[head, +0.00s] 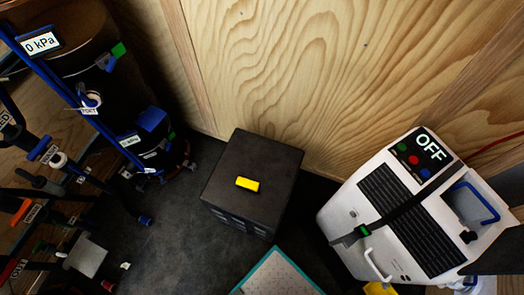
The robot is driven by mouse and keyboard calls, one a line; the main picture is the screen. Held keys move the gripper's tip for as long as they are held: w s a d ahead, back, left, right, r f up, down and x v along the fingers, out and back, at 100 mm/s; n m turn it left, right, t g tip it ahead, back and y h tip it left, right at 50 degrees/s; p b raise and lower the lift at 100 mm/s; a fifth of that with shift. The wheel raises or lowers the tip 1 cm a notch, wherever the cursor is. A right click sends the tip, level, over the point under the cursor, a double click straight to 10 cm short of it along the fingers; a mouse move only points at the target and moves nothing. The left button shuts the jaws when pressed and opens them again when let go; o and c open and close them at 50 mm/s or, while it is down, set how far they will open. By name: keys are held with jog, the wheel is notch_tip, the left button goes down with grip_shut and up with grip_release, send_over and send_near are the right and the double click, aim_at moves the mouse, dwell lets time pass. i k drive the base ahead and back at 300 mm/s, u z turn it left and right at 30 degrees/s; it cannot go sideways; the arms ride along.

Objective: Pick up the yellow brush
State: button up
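A small yellow block-shaped object (247,184), which looks like the yellow brush, lies flat on top of a dark box (238,155) in the middle of the head view. Its long side runs roughly left to right, and no bristles can be made out. Nothing touches it from above. I cannot make out my gripper anywhere in this view, so its distance from the brush does not show.
A white machine (350,215) with an OFF display (429,146) stands right of the box. A dark cylinder with blue fittings and labelled tools crowd the left. A plywood wall (300,60) rises behind. A teal-edged white panel (272,277) is at the bottom. Dark floor (175,225) shows left of the box.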

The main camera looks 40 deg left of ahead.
aim_at(247, 184)
jog(key=u, duration=1.7)
jog(key=k, duration=0.5)
jog(key=u, duration=1.35)
jog(key=i, duration=0.95)
jog(key=z, duration=2.3)
